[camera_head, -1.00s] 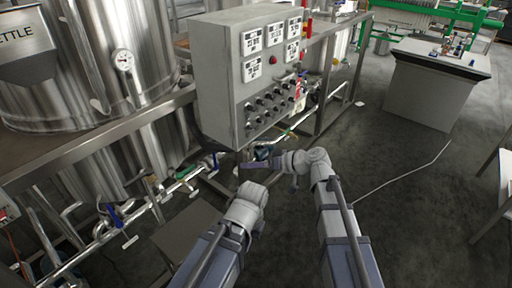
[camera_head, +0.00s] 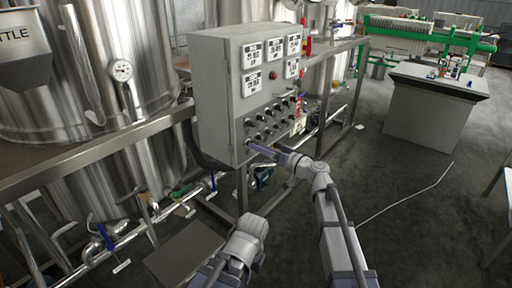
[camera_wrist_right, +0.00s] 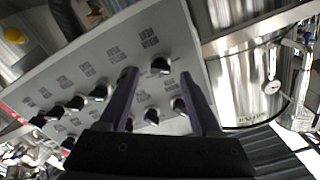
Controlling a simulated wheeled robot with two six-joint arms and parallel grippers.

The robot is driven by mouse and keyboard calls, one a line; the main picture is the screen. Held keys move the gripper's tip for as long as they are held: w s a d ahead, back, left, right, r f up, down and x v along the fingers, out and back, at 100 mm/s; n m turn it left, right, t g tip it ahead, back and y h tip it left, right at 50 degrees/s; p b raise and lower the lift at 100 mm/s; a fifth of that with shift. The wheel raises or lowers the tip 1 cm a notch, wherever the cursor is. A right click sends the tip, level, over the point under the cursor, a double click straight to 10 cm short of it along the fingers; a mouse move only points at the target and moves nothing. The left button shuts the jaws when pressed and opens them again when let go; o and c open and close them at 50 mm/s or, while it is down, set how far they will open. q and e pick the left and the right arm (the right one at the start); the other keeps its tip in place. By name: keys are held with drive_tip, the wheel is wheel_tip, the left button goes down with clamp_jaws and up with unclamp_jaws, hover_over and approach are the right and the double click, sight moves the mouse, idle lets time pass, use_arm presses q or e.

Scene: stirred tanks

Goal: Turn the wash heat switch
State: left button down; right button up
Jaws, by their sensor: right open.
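The grey control box (camera_head: 222,108) stands in the middle of the head view, with rows of black knob switches (camera_head: 268,122) on its lower front. The same panel (camera_wrist_right: 95,60) fills the left of the right wrist view. Its labels are too blurred to read, so I cannot tell which knob is the wash heat switch. My right gripper (camera_head: 258,148) is at the lowest knobs, near the panel's lower left edge. In the wrist view its open fingers (camera_wrist_right: 157,78) point at the panel, with one black knob (camera_wrist_right: 160,66) showing between the tips. Contact cannot be told. My left gripper is not visible.
A large steel tank (camera_head: 120,110) with a dial gauge (camera_head: 121,70) stands left of the box. A metal frame rail (camera_head: 95,150) runs beside it, with pipes and valves below. A grey bench (camera_head: 435,110) stands at the right. The floor between is mostly clear.

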drive_tip(key=shift+x, duration=1.15)
clamp_jaws()
